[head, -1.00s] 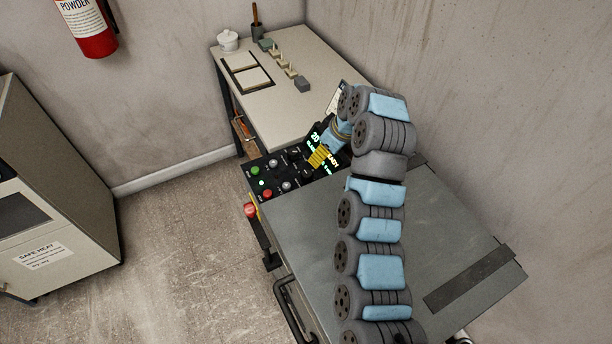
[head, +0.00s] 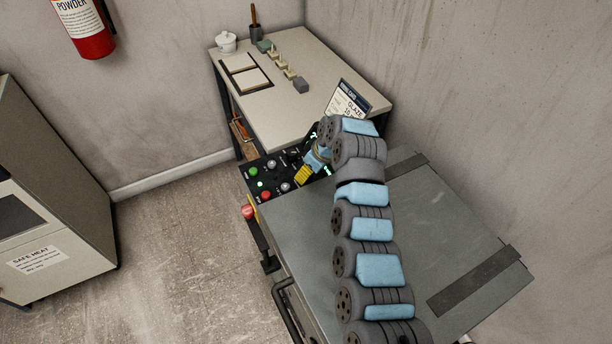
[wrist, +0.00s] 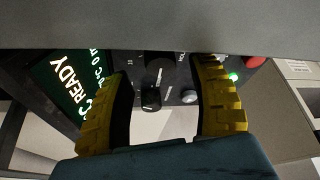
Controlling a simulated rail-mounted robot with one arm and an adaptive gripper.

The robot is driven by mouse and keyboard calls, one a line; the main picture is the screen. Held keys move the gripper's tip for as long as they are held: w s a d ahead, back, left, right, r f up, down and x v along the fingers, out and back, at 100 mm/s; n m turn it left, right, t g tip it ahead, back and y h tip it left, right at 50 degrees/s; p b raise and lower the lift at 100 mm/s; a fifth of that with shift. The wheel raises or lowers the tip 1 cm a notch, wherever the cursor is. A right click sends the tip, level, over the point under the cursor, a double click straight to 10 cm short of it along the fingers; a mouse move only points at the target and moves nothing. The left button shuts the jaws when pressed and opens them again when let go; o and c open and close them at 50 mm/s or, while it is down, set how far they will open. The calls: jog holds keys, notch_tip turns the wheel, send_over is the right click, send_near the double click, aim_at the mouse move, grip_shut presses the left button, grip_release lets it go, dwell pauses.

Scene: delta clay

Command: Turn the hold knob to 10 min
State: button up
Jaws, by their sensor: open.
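The control panel (head: 257,188) sits at the far left end of the grey machine, with green, red and grey buttons and a lit display. In the wrist view a large black knob (wrist: 159,72) with a pale pointer line and a smaller black knob (wrist: 151,100) show between my fingers. I cannot tell from the blurred markings which is the hold knob or its setting. My gripper (wrist: 163,95) is open and empty, with yellow fingers apart on either side of the knobs. In the head view my gripper (head: 303,174) is over the panel, and my arm hides part of it.
The display (wrist: 68,85) reads "READY". A red emergency button (head: 248,212) is at the machine's front corner. A card (head: 347,100) reading "GLAZE" stands behind my arm. The table (head: 290,110) beyond holds a white pot and small blocks. A cabinet (head: 60,210) stands left.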

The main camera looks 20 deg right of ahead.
jog(key=shift+x, duration=1.7)
jog(key=shift+s, duration=0.1)
jog(key=shift+c, duration=0.3)
grip_shut()
